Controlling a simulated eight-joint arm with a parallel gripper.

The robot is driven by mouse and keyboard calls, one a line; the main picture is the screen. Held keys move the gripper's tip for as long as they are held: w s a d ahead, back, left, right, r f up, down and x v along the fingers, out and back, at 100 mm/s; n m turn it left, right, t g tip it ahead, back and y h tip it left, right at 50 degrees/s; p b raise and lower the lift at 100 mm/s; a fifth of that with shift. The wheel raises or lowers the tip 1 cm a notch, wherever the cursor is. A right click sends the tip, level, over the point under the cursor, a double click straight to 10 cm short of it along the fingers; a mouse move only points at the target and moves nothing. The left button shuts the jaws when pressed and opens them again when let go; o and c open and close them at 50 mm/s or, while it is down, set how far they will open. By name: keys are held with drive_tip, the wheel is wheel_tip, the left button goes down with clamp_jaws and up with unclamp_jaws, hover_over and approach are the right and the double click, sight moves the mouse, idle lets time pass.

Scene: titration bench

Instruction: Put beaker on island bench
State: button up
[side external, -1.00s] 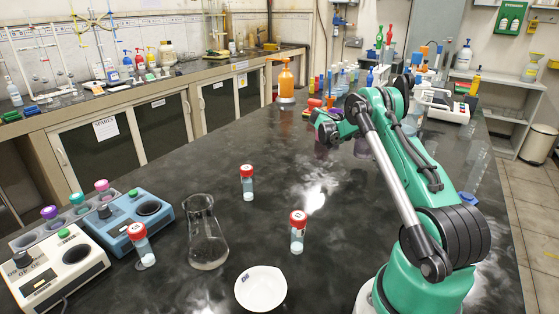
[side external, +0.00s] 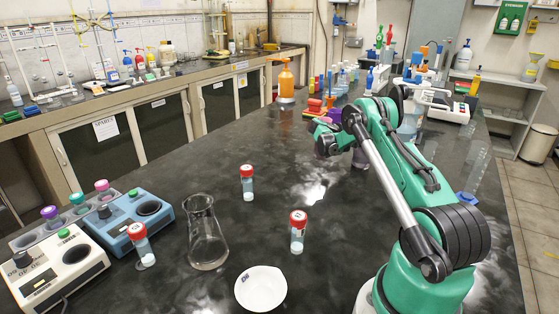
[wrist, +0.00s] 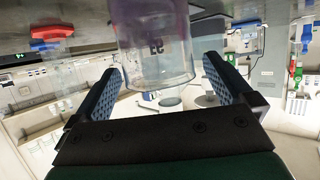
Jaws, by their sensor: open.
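The beaker (wrist: 155,50) is clear with a purple tint and a dark mark; it shows at the top middle of the wrist view, upside down. My gripper (wrist: 160,75) is open, its two blue ridged fingers on either side of the beaker with gaps visible. In the side view a purplish glass shape, seemingly the beaker (side external: 322,146), stands beside my gripper (side external: 335,138), mostly hidden by the wrist. The island bench (side external: 330,215) is the dark, glossy worktop. I cannot tell whether the beaker touches it.
A flask (side external: 206,240), white dish (side external: 261,289), red-capped vials (side external: 247,184) and hotplates (side external: 130,222) stand in the front left. An orange pump bottle (side external: 286,80) and several coloured bottles stand at the back. The bench's middle is clear.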

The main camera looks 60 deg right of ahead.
drive_tip(key=w+a+r+n+t+y, duration=0.1)
drive_tip(key=w+a+r+n+t, duration=0.25)
drive_tip(key=a, duration=0.45)
drive_tip(key=w+a+r+n+t+y, duration=0.1)
drive_tip(key=w+a+r+n+t, duration=0.15)
drive_tip(key=w+a+n, duration=0.4)
drive_tip(key=w+a+r+n+t+y, duration=0.1)
drive_tip(key=a+r+n+t, duration=0.2)
drive_tip(key=a, duration=0.6)
drive_tip(key=s+a+n+t+y, duration=0.3)
drive_tip(key=a+n, duration=0.3)
drive_tip(key=a, duration=0.4)
drive_tip(key=s+a+n+t+y, duration=0.3)
drive_tip(key=a+n, duration=0.3)
drive_tip(key=a, duration=0.5)
drive_tip(key=shift+a+f+t+y, duration=0.3)
drive_tip(key=shift+y, duration=0.6)
